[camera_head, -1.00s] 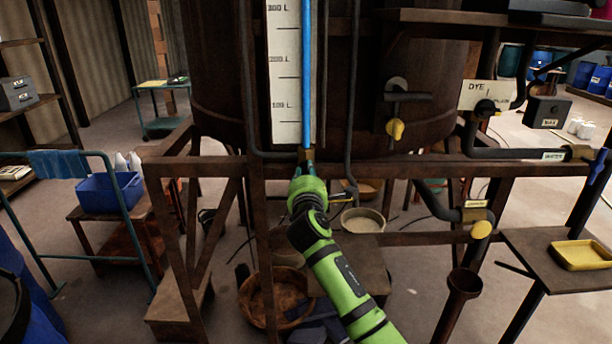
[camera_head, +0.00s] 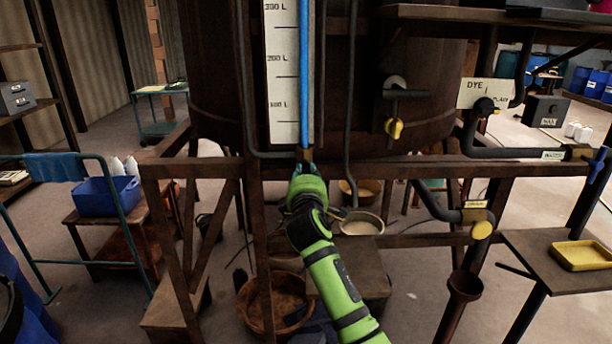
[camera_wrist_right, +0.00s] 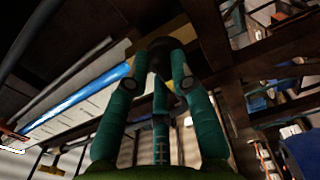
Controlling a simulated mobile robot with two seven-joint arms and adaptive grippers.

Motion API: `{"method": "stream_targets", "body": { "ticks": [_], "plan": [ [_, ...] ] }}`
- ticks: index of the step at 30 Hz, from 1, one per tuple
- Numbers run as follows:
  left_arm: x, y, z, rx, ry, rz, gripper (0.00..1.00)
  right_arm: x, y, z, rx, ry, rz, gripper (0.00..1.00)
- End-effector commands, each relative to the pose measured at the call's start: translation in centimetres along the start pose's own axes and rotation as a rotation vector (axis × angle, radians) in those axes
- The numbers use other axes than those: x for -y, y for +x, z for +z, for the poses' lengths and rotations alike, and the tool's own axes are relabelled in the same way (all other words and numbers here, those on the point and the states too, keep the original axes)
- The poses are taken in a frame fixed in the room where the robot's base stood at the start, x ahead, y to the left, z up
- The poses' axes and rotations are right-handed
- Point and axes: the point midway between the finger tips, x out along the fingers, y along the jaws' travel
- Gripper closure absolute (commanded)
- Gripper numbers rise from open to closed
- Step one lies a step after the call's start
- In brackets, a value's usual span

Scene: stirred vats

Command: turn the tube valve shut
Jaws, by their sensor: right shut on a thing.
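The sight tube (camera_head: 305,80) stands upright against a white litre scale (camera_head: 284,90) on the rusty vat, and blue liquid fills the part in view. The brass tube valve (camera_head: 305,154) sits at the tube's foot, just above the frame beam. My right gripper (camera_head: 305,166) reaches up from below and is shut on the valve's handle, which its fingers mostly hide. In the right wrist view my teal fingers (camera_wrist_right: 168,75) close around a dark part, with the blue tube (camera_wrist_right: 85,98) running off to the left. My left gripper is not in view.
A rusty beam (camera_head: 420,170) crosses in front of the vat. A yellow-handled valve (camera_head: 394,128) and a dye pipe (camera_head: 520,153) are to the right. A blue bin (camera_head: 107,196) stands left; a yellow tray (camera_head: 582,255) lies right. A thin pipe (camera_head: 351,110) runs close beside the gripper.

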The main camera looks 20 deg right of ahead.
Motion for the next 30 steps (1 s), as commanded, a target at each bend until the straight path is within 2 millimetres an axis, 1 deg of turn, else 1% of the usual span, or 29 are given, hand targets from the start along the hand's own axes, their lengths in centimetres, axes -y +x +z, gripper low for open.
{"method": "stream_targets", "body": {
  "ticks": [13, 14, 15, 26, 30],
  "plan": [
    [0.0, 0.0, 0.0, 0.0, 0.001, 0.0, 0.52, 0.1, 0.0, -0.1, -0.002, 0.013, -0.002, 1.0],
    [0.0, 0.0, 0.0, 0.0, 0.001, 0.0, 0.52, 0.1, 0.0, -0.1, -0.002, 0.012, -0.002, 0.64],
    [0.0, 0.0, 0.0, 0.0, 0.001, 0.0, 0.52, 0.1, 0.0, -0.1, -0.002, 0.012, -0.002, 0.52],
    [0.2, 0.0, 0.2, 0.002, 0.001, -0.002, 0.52, 0.0, -0.1, 0.0, -0.001, 0.009, -0.001, 0.52],
    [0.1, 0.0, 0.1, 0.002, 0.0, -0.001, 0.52, 0.1, -1.1, 0.0, -0.001, 0.008, -0.001, 0.52]
  ]
}}
